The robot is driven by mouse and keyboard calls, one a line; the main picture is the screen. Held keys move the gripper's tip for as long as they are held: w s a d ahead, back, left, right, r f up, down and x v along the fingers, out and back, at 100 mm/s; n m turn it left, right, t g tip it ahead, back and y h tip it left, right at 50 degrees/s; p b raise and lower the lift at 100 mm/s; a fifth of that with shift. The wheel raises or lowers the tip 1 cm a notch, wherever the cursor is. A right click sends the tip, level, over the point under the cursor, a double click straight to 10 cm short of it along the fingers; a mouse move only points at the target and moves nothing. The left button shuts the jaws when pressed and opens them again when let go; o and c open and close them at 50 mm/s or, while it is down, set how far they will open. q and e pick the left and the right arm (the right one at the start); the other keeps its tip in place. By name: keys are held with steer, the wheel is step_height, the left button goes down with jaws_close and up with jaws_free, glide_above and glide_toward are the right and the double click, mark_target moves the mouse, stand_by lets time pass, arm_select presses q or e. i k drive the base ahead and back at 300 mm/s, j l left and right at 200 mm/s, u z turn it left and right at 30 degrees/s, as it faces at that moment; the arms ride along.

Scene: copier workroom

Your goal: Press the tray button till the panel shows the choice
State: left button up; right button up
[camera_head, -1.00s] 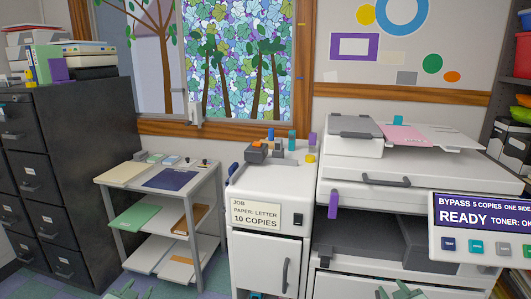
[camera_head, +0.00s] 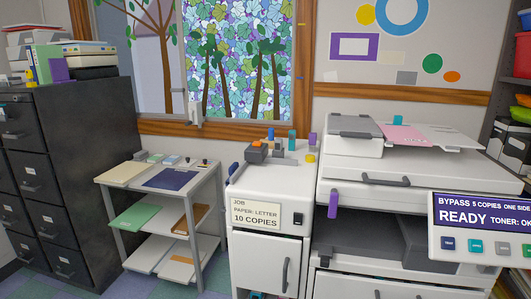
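The copier's control panel (camera_head: 436,240) stands at the right edge, partly cut off. Its dark screen (camera_head: 482,213) reads "BYPASS 5 COPIES ONE SIDE", cut off at the edge, and "READY TONER: OK". A job card (camera_head: 256,214) on the white cabinet reads "PAPER: LETTER, 10 COPIES". Neither of my grippers is in view.
The copier (camera_head: 405,180) has a pink sheet (camera_head: 405,136) on top and a purple lever (camera_head: 332,204) at its left. A white cabinet (camera_head: 265,262) with small items on top stands beside it. A grey shelf cart (camera_head: 215,190) and dark filing cabinets (camera_head: 85,150) stand further left.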

mark_target(447, 242)
steer(key=k+l+z, duration=0.35)
steer(key=z, duration=0.15)
steer(key=k+l+z, duration=0.45)
steer(key=i+l, duration=0.05)
